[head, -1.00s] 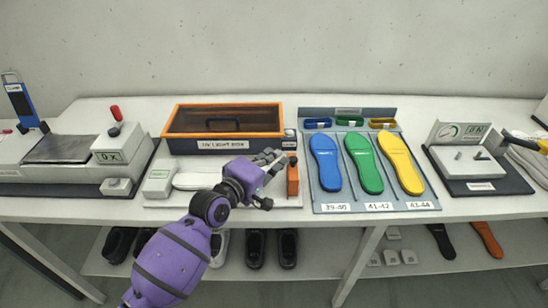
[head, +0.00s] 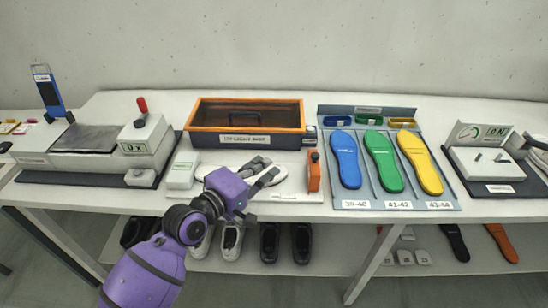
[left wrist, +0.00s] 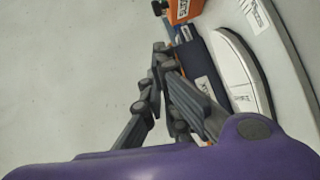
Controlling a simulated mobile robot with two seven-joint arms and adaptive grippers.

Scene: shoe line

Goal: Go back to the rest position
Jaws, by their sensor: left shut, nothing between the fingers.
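My left gripper (head: 272,178) is in front of the worktop's middle, over the white fixture strip in front of the UV light box. Its fingers are shut and hold nothing. In the left wrist view the dark fingers (left wrist: 168,62) come together over a plain grey surface, with the white pad (left wrist: 238,72) beside them. My purple left arm comes in from the lower left. My right gripper is not in view.
The orange-rimmed box (head: 247,138) stands behind the gripper, and an orange block (head: 314,172) stands upright to its right. A tray (head: 340,204) holds blue, green and yellow insoles. A press (head: 92,150) stands at left, a gauge unit (head: 486,163) at right. Shoes (head: 270,243) are on the lower shelf.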

